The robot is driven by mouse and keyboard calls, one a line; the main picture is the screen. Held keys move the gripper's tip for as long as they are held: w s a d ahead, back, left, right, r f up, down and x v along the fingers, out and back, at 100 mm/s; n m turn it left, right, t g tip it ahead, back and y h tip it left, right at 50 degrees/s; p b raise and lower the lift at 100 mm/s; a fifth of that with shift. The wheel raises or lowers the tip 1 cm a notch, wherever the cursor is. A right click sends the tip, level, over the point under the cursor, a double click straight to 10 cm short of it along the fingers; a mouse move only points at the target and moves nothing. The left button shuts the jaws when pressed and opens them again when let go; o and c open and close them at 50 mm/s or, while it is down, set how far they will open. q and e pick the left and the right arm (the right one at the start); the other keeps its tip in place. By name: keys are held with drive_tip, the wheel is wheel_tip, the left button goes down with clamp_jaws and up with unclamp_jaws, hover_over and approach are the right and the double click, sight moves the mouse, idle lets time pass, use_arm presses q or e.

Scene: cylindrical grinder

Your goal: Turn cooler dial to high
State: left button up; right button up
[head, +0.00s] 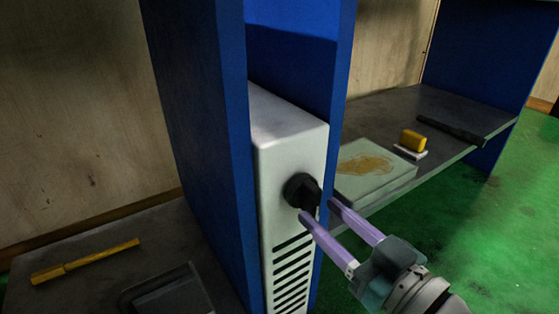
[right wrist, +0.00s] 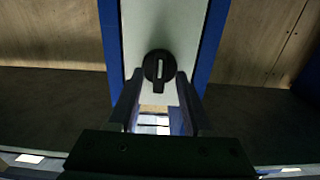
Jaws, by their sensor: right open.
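The cooler (head: 287,135) is a pale narrow box with dark vent slots, standing between blue panels. Its black round dial (head: 301,190) is on the front face above the slots. In the right wrist view the dial (right wrist: 158,67) shows a pale mark on its raised grip, which looks close to upright. My right gripper (head: 318,208) has two purple fingers, open, with the tips at the dial's lower part. In the right wrist view the fingers (right wrist: 160,82) lie on either side of the dial's lower end; I cannot tell whether they touch it. My left gripper is not in view.
Blue panels (head: 190,120) flank the cooler closely on both sides. A shelf at right holds a pale stained box (head: 372,172), a yellow block (head: 412,140) and a dark bar (head: 452,125). A yellow tool (head: 85,262) lies on the lower left surface. Green floor is open at right.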

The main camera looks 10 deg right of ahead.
drive_tip(key=p+v, duration=0.2)
drive_tip(key=v, duration=0.6)
drive_tip(key=shift+s, duration=0.2)
drive_tip(key=shift+d+r, duration=0.1)
wheel_tip(320, 180, up, 15)
drive_tip(key=w+a+m+g+h+p, duration=0.1)
drive_tip(key=a+g+h+p, duration=0.15)
drive_tip(key=p, duration=1.45)
drive_tip(key=s+d+r+g+h+p, duration=0.1)
drive_tip(key=s+r+g+p, duration=0.35)
drive_tip(key=r+p, duration=0.85)
drive_tip(key=s+d+r+g+h+p, duration=0.1)
drive_tip(key=s+r+g+p, duration=0.35)
drive_tip(key=r+p, duration=0.85)
drive_tip(key=s+d+r+g+h+p, duration=0.2)
drive_tip(key=s+r+p, duration=0.65)
drive_tip(key=r, duration=0.75)
wheel_tip(320, 180, up, 35)
drive_tip(key=w+p, duration=0.1)
drive_tip(key=p, duration=3.5)
drive_tip(key=shift+w+a+f+m, duration=0.15)
drive_tip(key=shift+w+m, duration=0.25)
